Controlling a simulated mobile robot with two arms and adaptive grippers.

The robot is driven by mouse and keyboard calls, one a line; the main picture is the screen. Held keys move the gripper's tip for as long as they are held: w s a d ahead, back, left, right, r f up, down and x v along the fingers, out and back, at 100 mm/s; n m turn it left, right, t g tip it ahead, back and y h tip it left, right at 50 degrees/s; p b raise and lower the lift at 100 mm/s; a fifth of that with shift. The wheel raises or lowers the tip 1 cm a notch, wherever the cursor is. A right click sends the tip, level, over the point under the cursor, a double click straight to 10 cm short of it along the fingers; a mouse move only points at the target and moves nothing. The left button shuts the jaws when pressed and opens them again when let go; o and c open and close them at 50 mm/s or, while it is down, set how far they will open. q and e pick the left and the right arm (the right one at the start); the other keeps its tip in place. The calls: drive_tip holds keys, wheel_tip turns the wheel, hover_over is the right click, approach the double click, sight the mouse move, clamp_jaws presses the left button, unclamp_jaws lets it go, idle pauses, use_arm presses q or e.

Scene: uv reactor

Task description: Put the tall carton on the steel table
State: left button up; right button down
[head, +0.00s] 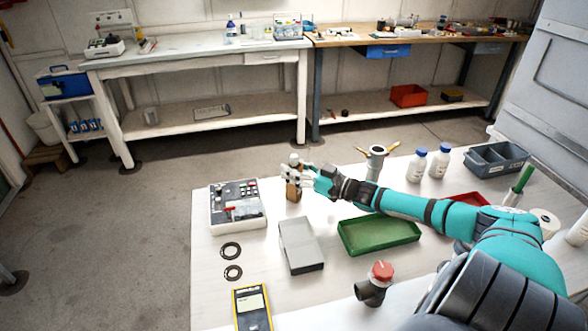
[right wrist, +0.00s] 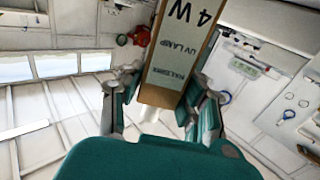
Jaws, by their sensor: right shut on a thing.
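The tall carton (head: 293,192) is a narrow brown box at the far edge of the near white table in the head view. In the right wrist view the carton (right wrist: 178,55) shows brown sides and a pale face printed "4 W" and "UV LAMP". My right gripper (head: 299,172) is shut on it, with one finger on each side in the wrist view (right wrist: 165,84). I cannot tell whether its base touches the white table. The grey-topped table (head: 190,46) at the back left may be the steel table. My left gripper is not in view.
The near table (head: 212,270) holds a control box (head: 237,222), a grey box (head: 300,243), a green tray (head: 380,236), a yellow meter (head: 252,308) and white bottles (head: 440,163). A wood-topped bench (head: 350,37) stands at the back right. Open floor separates near and back tables.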

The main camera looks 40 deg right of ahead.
drive_tip(key=shift+f, duration=0.1)
drive_tip(key=c, duration=0.9)
unclamp_jaws()
drive_tip(key=p+v, duration=0.1)
drive_tip(key=v, duration=0.6)
drive_tip(key=shift+s, duration=0.3)
drive_tip(key=shift+d+r, duration=0.1)
drive_tip(key=shift+r, duration=0.15)
